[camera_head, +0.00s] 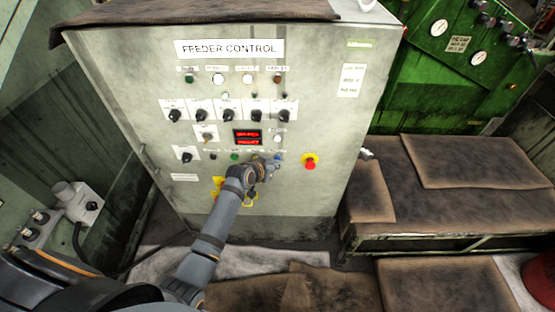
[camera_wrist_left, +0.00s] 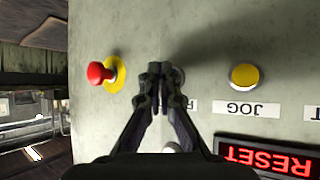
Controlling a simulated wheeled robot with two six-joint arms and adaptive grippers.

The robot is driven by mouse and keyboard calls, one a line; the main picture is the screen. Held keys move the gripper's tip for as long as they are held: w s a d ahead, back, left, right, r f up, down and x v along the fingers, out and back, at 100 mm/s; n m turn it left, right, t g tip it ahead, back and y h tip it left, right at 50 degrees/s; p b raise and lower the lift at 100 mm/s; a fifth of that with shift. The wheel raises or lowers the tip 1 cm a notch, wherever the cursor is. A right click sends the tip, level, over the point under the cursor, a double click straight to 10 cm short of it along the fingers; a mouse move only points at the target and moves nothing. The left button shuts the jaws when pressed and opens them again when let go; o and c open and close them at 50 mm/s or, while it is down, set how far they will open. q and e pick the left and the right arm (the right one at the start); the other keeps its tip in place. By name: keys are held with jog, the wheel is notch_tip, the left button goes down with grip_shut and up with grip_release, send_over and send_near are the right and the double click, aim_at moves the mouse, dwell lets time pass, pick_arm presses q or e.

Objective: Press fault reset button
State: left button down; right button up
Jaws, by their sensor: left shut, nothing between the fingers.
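The grey feeder control panel (camera_head: 300,100) fills the middle of the head view. My left gripper (camera_head: 268,166) is at the lower button row, left of the red emergency stop (camera_head: 310,162). In the left wrist view, which is upside down, my left gripper (camera_wrist_left: 158,72) is shut and empty, its tips close to the panel. A round button (camera_wrist_left: 179,76) is mostly hidden behind the fingertips. The label under it (camera_wrist_left: 191,105) shows only a letter F. I cannot tell whether the tips touch the button. My right gripper is not in view.
A yellow button (camera_wrist_left: 245,76) labelled JOG is to the right in the wrist view. The red-lit display (camera_head: 248,137) reads RESET in the wrist view. Several selector knobs (camera_head: 228,115) sit above. A cardboard-covered bench (camera_head: 460,160) stands right of the cabinet.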

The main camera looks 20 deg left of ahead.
pick_arm(q)
jog(key=shift+w+a, duration=0.1)
jog(key=shift+w, duration=0.3)
dwell(0.6)
jog(key=shift+s+d+p, duration=0.2)
jog(key=shift+s+p, duration=0.35)
jog(key=shift+s, duration=0.3)
jog(key=s+p, duration=0.1)
jog(key=s, duration=0.1)
jog(key=s+d+p, duration=0.1)
jog(key=s+p, duration=0.1)
jog(key=shift+s+d, duration=0.2)
jog(key=shift+s, duration=0.2)
dwell(0.3)
